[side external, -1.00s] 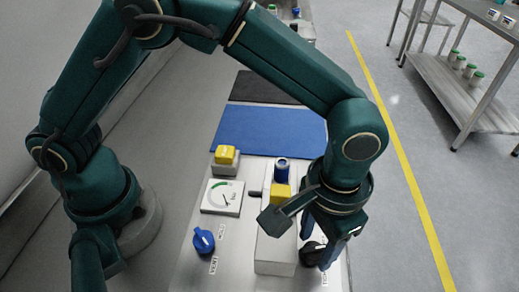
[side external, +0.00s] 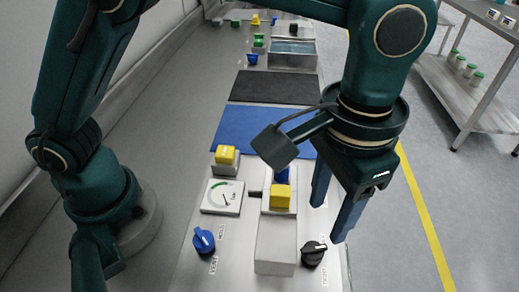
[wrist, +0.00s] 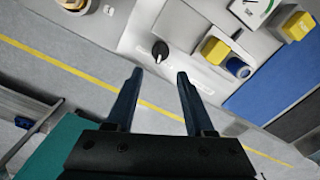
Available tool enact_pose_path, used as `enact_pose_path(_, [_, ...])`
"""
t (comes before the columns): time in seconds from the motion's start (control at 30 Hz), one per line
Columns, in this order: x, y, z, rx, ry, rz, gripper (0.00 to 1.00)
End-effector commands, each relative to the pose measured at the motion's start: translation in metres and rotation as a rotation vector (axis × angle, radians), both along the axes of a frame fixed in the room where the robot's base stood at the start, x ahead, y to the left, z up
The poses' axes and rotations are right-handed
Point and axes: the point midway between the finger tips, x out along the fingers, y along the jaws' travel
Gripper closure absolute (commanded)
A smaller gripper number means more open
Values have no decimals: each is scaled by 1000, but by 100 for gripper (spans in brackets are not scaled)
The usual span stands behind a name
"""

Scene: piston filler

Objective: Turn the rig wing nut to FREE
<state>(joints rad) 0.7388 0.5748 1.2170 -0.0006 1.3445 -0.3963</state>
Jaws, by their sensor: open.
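A black winged knob (side external: 313,253), which looks like the wing nut, sits on the grey panel at the near right, beside a long pale block. It also shows in the wrist view (wrist: 160,50), just beyond my fingertips and between their lines. Small labels lie by it, too small to read, so I cannot tell which setting it points to. A blue winged knob (side external: 204,240) sits on the panel's left side. My gripper (side external: 329,219) is open and empty, raised above the black knob and apart from it; its two fingers show in the wrist view (wrist: 160,75).
The long pale block (side external: 276,244) has a yellow part (side external: 281,197) at its far end. A dial gauge (side external: 222,197) and another yellow part (side external: 226,154) stand to the left. A blue mat (side external: 240,128) lies behind. Open floor lies to the right.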

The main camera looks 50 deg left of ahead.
Motion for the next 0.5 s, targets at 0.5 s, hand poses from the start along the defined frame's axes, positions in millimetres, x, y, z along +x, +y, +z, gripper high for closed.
enact_pose_path(0.5, [-2,1,-18,8,10,-963,46])
